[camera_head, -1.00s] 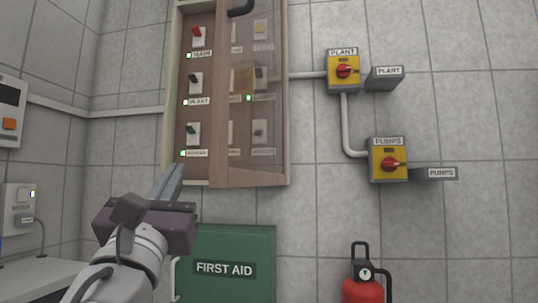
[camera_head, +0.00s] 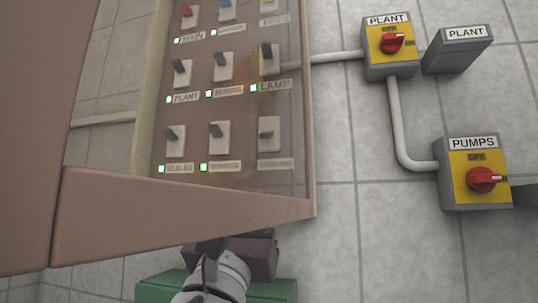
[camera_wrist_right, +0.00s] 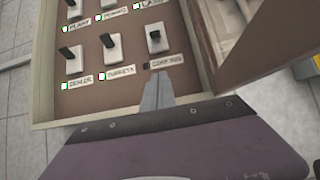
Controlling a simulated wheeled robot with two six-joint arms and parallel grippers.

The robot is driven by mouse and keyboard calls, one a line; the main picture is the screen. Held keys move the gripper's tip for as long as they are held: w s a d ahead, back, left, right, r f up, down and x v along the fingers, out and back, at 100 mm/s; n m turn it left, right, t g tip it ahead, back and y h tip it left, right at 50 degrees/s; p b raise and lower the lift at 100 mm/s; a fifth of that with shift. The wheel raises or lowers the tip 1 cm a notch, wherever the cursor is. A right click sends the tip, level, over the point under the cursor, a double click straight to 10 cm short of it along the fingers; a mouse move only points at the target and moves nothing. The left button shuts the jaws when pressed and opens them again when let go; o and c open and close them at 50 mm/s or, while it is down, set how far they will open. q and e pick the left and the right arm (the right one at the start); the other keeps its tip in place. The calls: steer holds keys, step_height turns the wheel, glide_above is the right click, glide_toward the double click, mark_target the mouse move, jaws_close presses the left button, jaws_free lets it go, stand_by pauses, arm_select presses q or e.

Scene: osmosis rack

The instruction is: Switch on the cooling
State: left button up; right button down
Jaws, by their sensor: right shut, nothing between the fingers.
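The cooling switch (camera_head: 268,134) is at the bottom right of the switch panel, above its label (camera_head: 275,163). No green light shows beside that label. In the right wrist view the cooling switch (camera_wrist_right: 155,39) has a dark lever on a white plate, set differently from its neighbours. My right gripper (camera_wrist_right: 157,92) is shut and empty, its tips just below the cooling label and apart from the switch. In the head view its purple body (camera_head: 252,257) shows under the cabinet; its fingers are hidden behind the door's lower rail. My left gripper is not in view.
The cabinet door (camera_head: 180,215) stands open, hinged at right, and crosses the head view; the switches show through its pane. It is close right of my gripper in the wrist view (camera_wrist_right: 262,45). Other switches have green lights. Yellow plant (camera_head: 389,45) and pumps (camera_head: 475,175) isolators are at right.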

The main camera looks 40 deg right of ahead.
steer(key=p+x, duration=0.6)
steer(key=x, duration=0.3)
steer(key=shift+w+d+r+p, duration=0.2)
steer(key=shift+r+p, duration=0.1)
steer(key=shift+p, duration=0.1)
steer(key=r, duration=0.2)
steer(key=s+a+r, duration=0.1)
steer(key=shift+a+r+p, duration=0.1)
steer(key=shift+r+p, duration=0.25)
steer(key=shift+p, duration=0.05)
